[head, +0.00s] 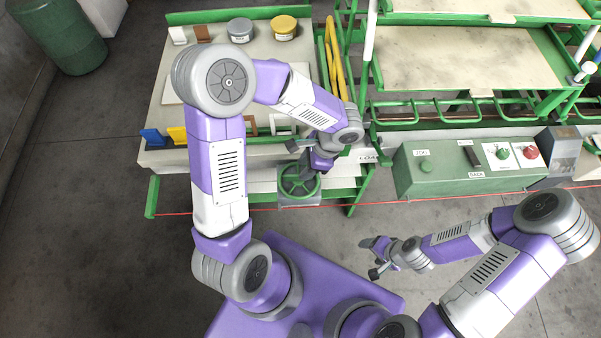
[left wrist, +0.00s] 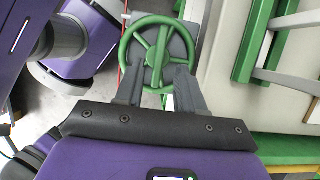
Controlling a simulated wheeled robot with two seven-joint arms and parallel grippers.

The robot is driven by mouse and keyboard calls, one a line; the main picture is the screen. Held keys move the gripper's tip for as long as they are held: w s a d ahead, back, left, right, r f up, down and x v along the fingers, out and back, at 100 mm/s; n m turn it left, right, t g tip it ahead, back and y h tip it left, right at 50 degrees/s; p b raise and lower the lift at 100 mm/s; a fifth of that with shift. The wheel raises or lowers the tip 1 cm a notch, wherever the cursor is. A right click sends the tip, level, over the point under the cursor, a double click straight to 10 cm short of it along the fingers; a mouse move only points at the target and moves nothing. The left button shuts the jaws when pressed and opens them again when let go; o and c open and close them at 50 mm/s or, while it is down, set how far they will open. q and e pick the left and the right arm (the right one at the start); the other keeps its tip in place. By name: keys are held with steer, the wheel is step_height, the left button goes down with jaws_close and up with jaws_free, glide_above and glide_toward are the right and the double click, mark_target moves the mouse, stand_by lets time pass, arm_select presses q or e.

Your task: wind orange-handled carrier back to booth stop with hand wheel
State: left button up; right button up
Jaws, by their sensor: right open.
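The green spoked hand wheel (head: 299,181) sits on a grey box at the front of the bench; it also shows in the left wrist view (left wrist: 147,55). My right gripper (head: 375,258) is open and empty, in front of the bench. I cannot make out the orange-handled carrier for certain; yellow-orange bars (head: 337,62) stand in the green rack.
A bench (head: 255,68) carries grey and yellow tins, with blue and yellow blocks at its front left. A green control box (head: 440,172) with buttons stands right of the wheel. A red line crosses the bench front. A green drum (head: 72,47) stands far left. Floor at left is clear.

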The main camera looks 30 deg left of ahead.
arm_select(q)
steer(key=shift+b+x, duration=0.5)
steer(key=shift+x, duration=1.5)
steer(key=shift+d, duration=0.1)
jaws_close()
